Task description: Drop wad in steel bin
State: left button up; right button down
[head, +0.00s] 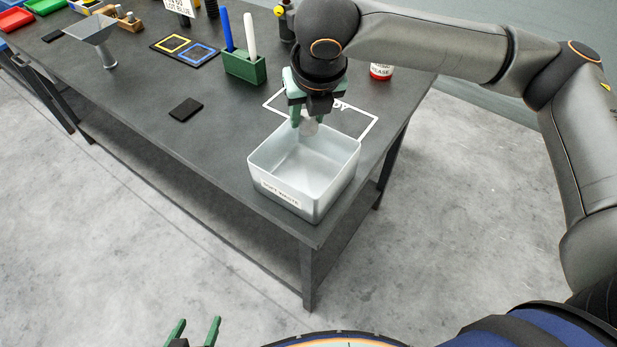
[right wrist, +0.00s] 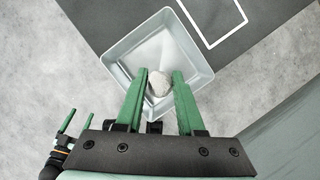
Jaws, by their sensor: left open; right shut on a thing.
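The wad (right wrist: 159,84) is a small pale grey-white lump. My right gripper (right wrist: 160,78) is shut on it, with the wad between the green fingertips. In the head view my right gripper (head: 307,118) hangs over the far side of the steel bin, and the wad (head: 309,127) shows just below its fingers. The steel bin (head: 325,201) is an open, pale metal box with a label on its front, standing at the table's near right corner. It also shows in the right wrist view (right wrist: 116,62), below the wad. My left gripper (head: 196,332) is open and empty at the bottom edge, away from the table.
The dark table (head: 200,150) has a white outlined area (head: 368,131) behind the bin. A green holder (head: 245,68) with a blue and a white rod stands further back. A red and white can (head: 381,71) is beside my right arm. A black pad (head: 186,109) lies left of the bin.

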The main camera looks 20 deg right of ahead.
aim_at(307, 129)
jog(key=shift+f+b, duration=1.65)
jog(key=shift+b, duration=0.2)
jog(key=shift+r, duration=0.1)
jog(key=shift+c, duration=2.2)
grip_release()
jog(key=p+v, duration=0.1)
jog(key=v, duration=1.1)
jog(key=shift+s+r, duration=0.15)
jog(key=shift+r, duration=0.05)
